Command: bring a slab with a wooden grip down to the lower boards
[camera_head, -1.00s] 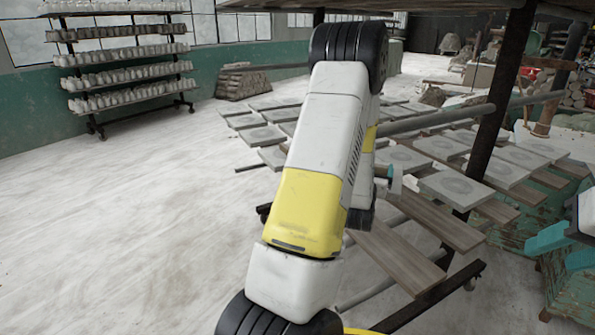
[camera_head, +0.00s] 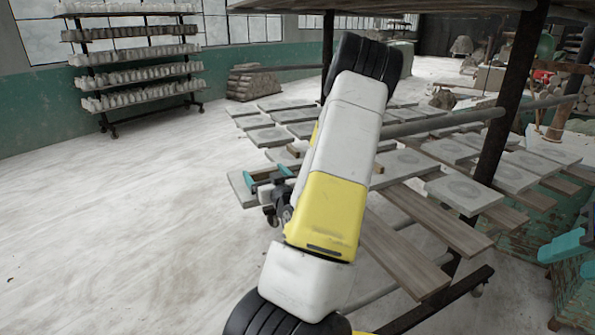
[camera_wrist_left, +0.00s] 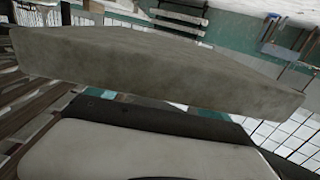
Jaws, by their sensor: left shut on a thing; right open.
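My left gripper (camera_head: 272,178) is shut on a grey slab (camera_head: 241,188), left of my arm and clear of the boards' left side. The slab fills much of the left wrist view (camera_wrist_left: 150,62), tilted there. I cannot make out its wooden grip. Two bare lower boards (camera_head: 402,258) and (camera_head: 438,218) lie side by side on the rack, right of my left arm. My right gripper (camera_head: 566,246) is partly in view at the right edge, open, with nothing seen between its teal fingers.
Several grey slabs (camera_head: 463,192) lie on boards further back and right. A dark post (camera_head: 508,95) and a horizontal bar (camera_head: 440,122) stand close to my left arm. An upper shelf (camera_head: 440,6) hangs overhead. The floor (camera_head: 130,220) at left is free.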

